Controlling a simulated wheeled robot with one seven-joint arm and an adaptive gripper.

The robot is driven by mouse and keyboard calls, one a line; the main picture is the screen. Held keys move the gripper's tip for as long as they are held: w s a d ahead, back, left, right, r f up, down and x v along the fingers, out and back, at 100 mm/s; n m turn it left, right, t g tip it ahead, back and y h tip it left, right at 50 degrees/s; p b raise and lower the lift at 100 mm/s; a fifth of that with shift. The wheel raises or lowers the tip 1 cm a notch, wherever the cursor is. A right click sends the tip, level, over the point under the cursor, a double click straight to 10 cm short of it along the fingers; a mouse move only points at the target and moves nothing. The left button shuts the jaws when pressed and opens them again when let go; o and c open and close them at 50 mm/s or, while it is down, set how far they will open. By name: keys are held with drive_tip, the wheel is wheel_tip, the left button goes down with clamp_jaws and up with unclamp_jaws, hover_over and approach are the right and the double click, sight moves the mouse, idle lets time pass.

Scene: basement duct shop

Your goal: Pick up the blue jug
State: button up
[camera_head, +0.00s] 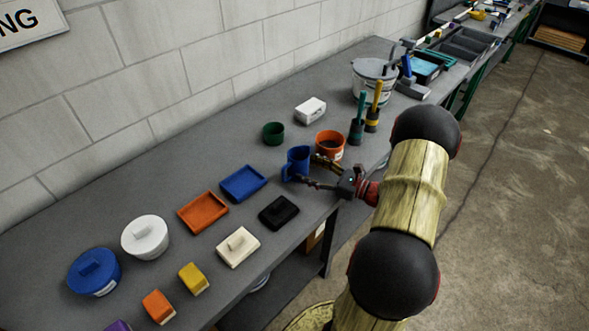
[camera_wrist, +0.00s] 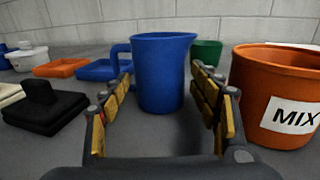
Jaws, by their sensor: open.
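The blue jug (camera_head: 297,163) stands upright on the grey workbench, near its front edge. In the wrist view the blue jug (camera_wrist: 162,75) is straight ahead, its handle on the left side. My gripper (camera_head: 316,172) is open and low over the bench, its fingers pointing at the jug. In the wrist view my gripper (camera_wrist: 165,95) has one finger on each side of the jug's lower body, with the left finger close to the handle. I cannot tell whether the fingers touch the jug.
An orange bucket (camera_wrist: 280,95) marked MIX stands close right of my right finger. A green pot (camera_head: 273,133) is behind. A black block with a knob (camera_head: 279,212) and a blue tray (camera_head: 243,183) lie to the left. Two tools in holders (camera_head: 357,130) stand beyond the bucket.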

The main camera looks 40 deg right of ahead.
sight(298, 165)
drive_tip(key=b+x, duration=0.1)
drive_tip(key=x, duration=0.3)
drive_tip(key=shift+w, duration=0.1)
drive_tip(key=shift+c, duration=0.7)
drive_tip(key=c, duration=0.9)
